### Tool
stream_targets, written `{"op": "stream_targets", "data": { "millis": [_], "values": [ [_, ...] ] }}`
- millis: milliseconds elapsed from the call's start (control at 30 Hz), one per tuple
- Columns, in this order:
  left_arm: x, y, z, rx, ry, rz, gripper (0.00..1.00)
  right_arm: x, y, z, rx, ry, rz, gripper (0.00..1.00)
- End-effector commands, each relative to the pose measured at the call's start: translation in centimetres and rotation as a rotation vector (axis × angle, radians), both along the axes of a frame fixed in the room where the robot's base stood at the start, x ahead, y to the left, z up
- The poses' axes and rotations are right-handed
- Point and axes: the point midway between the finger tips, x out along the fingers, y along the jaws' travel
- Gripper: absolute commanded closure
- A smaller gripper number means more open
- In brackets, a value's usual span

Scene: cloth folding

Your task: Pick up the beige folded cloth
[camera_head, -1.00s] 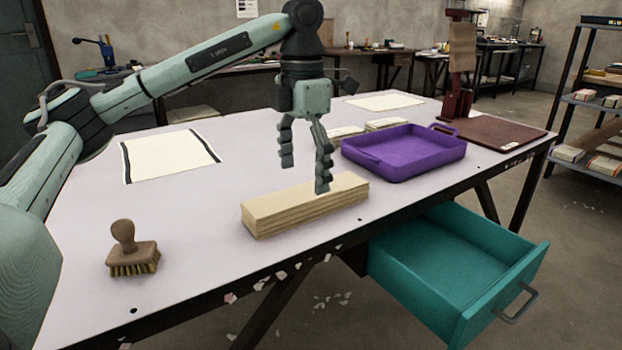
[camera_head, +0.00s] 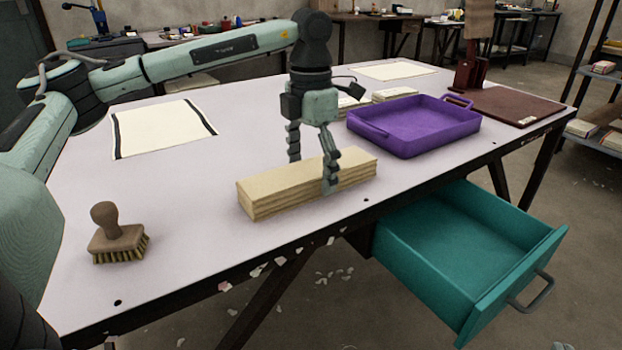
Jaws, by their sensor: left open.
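The beige folded cloth (camera_head: 275,191) lies as a long layered block near the front edge of the table, angled up to the right. My left gripper (camera_head: 312,172) is open and points down over its right half. One finger is in front of the cloth's near side. The other is at the far side, its tip near the cloth's back edge. Whether the fingers touch the cloth cannot be told. My right gripper is not in view.
A purple tray (camera_head: 413,128) stands right of the cloth, with small folded cloths (camera_head: 394,94) behind it. A brush (camera_head: 117,236) sits at the front left. A flat striped cloth (camera_head: 163,128) lies at the back left. A teal drawer (camera_head: 462,250) hangs open below the table edge.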

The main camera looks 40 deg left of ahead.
Motion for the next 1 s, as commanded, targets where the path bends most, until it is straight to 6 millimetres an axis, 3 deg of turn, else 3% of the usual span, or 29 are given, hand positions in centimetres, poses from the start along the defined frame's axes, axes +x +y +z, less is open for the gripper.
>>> {"op": "stream_targets", "data": {
  "millis": [233, 733, 1000],
  "values": [
    [0.0, -0.01, -0.15, 0.0, -0.001, -0.001, 0.16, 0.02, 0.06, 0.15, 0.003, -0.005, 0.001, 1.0],
    [0.02, -0.01, -0.07, 0.0, -0.001, -0.001, 0.76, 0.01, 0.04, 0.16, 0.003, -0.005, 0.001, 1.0],
    [0.04, -0.02, 0.11, -0.001, -0.002, 0.0, 0.76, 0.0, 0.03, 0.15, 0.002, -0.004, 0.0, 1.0]
  ]
}}
